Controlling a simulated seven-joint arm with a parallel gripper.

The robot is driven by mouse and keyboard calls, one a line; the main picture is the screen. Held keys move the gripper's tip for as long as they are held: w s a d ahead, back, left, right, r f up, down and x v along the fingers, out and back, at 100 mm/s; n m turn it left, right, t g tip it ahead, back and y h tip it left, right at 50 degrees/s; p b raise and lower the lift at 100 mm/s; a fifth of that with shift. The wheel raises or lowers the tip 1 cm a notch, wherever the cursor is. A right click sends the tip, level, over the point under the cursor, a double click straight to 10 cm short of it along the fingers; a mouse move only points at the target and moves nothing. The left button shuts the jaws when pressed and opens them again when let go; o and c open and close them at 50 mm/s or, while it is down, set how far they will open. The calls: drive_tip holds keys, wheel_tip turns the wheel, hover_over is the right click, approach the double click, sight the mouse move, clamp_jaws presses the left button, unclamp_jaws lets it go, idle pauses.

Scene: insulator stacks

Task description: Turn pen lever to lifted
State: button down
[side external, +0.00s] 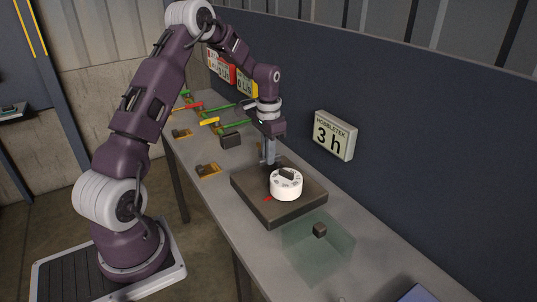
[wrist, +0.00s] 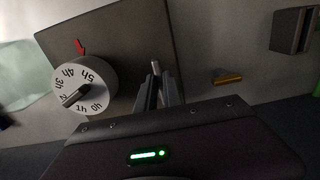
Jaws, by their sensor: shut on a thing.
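A white dial (side external: 286,184) with hour marks and a dark knob stands on a dark square base plate (side external: 250,198). In the wrist view the dial (wrist: 84,86) is left of my gripper, with a red arrow (wrist: 80,47) on the plate beside it. My gripper (side external: 269,160) points down over the plate, behind the dial. In the wrist view my gripper (wrist: 157,88) is shut on a thin pale-tipped post (wrist: 156,68), probably the pen lever, standing at the plate. The fingers hide most of it, so its setting cannot be told.
Coloured bars (side external: 210,122), a dark block (side external: 230,141) and an orange piece (side external: 208,170) lie farther back.

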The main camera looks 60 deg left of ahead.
drive_tip(key=c, duration=1.5)
unclamp_jaws()
wheel_tip(320, 180, up, 7)
drive_tip(key=shift+r, duration=0.1)
drive_tip(key=s+d+r+t+y, duration=0.1)
drive_tip(key=s+d+r, duration=0.4)
drive_tip(key=d+r, duration=0.2)
drive_tip(key=s+d+r+t, duration=0.2)
drive_tip(key=s+d+r, duration=0.3)
drive_tip(key=d+r, duration=0.25)
drive_tip(key=s+d+t, duration=0.1)
drive_tip(key=s+d, duration=0.2)
drive_tip(key=s, duration=0.2)
drive_tip(key=s+d, duration=0.2)
drive_tip(key=s, duration=0.3)
drive_tip(key=s+d+f+t+h, duration=0.1)
drive_tip(key=s+d, duration=0.2)
drive_tip(key=s, duration=0.3)
drive_tip(key=shift+d+t, duration=0.3)
drive_tip(key=shift+d, duration=0.05)
